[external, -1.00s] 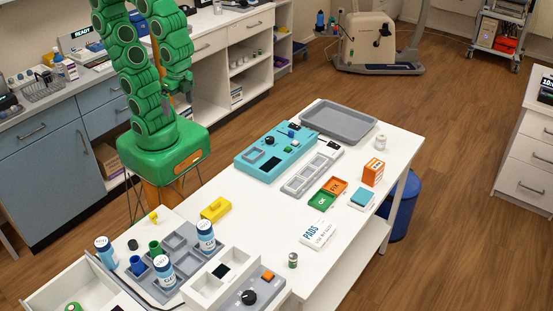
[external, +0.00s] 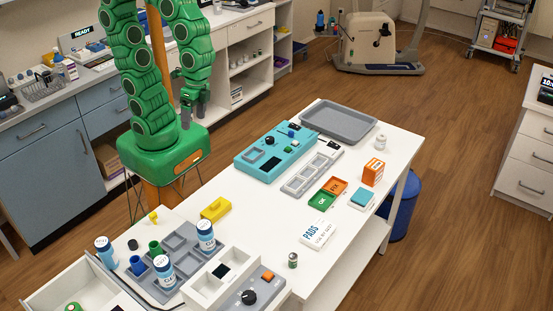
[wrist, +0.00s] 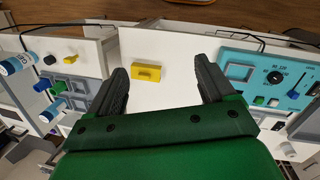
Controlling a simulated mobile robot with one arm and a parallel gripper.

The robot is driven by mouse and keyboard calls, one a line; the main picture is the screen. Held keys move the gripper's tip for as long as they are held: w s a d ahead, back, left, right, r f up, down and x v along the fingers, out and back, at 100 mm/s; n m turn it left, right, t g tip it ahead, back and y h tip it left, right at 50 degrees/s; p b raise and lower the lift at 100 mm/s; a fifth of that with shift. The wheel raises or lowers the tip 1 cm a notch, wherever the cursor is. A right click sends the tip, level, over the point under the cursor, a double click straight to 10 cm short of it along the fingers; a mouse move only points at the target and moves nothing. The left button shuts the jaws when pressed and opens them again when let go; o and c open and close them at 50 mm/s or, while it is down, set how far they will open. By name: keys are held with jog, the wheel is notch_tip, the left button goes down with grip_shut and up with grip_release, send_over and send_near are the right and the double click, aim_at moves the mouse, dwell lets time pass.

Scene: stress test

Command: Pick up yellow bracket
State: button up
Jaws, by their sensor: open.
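The yellow bracket (external: 215,208) lies on the white table (external: 262,220), near its left edge in the external view. It has a raised middle and a recess in its side. In the wrist view the bracket (wrist: 147,72) shows whole, ahead of and between my fingers, a little left of centre. My gripper (external: 193,111) is open and empty, up in the air behind the table edge, apart from the bracket. In the wrist view both dark fingers of my gripper (wrist: 160,75) stand wide apart with nothing between them.
A small yellow piece (external: 153,216) stands left of the bracket. A grey tray unit (external: 178,243) with several bottles is in front. A teal device (external: 262,165) lies to the right. The white surface around the bracket is clear.

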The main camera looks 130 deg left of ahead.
jog(key=w+d+f+n+h, duration=0.1)
jog(key=w+f+n+h, duration=0.1)
jog(key=w, duration=0.2)
jog(key=n+h, duration=1)
jog(key=n, duration=0.3)
send_near(220, 204)
jog(key=shift+s+d+f+t, duration=0.3)
jog(key=shift+s+d+f, duration=0.25)
jog(key=shift+d+f, duration=0.35)
jog(key=shift+x, duration=3.95)
jog(key=c, duration=1)
jog(key=shift+c, duration=0.2)
jog(key=shift+r, duration=0.1)
notch_tip(220, 204, up, 18)
